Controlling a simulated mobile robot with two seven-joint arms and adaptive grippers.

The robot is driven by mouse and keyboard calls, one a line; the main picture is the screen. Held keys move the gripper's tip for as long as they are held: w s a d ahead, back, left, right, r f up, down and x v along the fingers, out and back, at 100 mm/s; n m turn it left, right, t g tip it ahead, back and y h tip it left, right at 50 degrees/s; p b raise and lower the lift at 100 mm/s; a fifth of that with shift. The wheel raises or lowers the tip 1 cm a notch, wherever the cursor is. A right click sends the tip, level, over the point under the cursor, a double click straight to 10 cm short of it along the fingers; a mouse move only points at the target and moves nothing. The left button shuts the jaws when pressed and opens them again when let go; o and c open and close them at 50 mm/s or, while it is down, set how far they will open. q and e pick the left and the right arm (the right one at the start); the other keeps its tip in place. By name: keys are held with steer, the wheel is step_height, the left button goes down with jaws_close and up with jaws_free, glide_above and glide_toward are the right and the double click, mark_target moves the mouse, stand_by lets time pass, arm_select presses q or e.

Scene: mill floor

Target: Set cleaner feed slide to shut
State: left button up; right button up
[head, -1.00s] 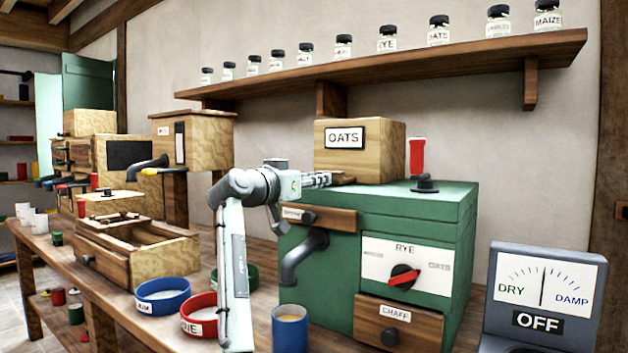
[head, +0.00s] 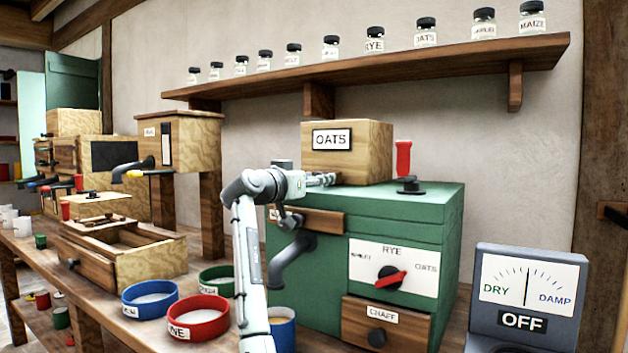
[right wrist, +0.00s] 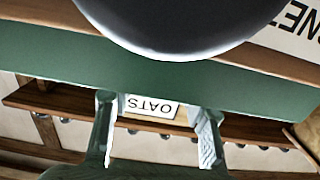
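The green cleaner (head: 365,232) stands on the bench with a wooden OATS hopper (head: 372,150) on top. My right gripper (head: 330,180) is at the hopper's lower front edge, above the cleaner's upper wooden drawer (head: 325,222). In the right wrist view my right gripper (right wrist: 155,125) has its fingers apart, with the upside-down OATS label (right wrist: 152,108) showing between them. I see nothing clearly held. My left gripper is not in view.
A red-pointer dial (head: 391,278) and CHAFF drawer (head: 385,325) are on the cleaner's front. A meter reading OFF (head: 525,300) stands right. A blue bowl (head: 150,300) and red bowl (head: 198,318) stand left. A large dark round knob (right wrist: 180,20) is close to the wrist camera.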

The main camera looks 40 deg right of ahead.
steer(key=shift+a, duration=0.2)
steer(key=v, duration=1.1)
steer(key=shift+s+a, duration=0.15)
steer(key=shift+a, duration=0.25)
